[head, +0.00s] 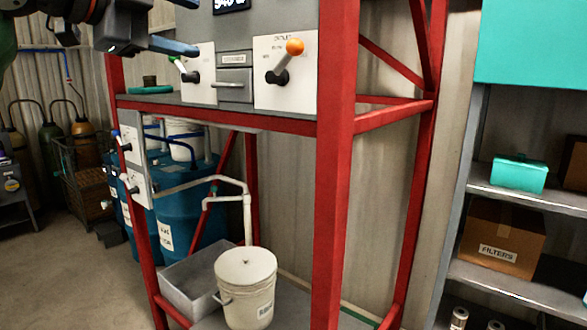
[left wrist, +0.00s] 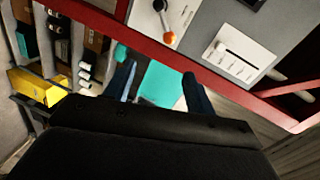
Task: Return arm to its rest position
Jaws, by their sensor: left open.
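My left gripper (head: 190,26) is at the top left of the head view, in front of the upper part of the red frame. Its two fingers are apart. In the left wrist view, the left gripper (left wrist: 158,82) shows its dark fingers spread with nothing held between them. A teal surface shows beyond the gap. The lever with an orange knob (head: 294,47) is to the right, clear of the gripper. My right gripper is not in view.
The red frame (head: 334,180) stands in front of me with a grey shelf and control panels. Below are a white bucket (head: 246,285), a metal tray (head: 190,282) and blue drums (head: 195,205). Shelving with a teal box (head: 518,173) stands at right. Floor at left is open.

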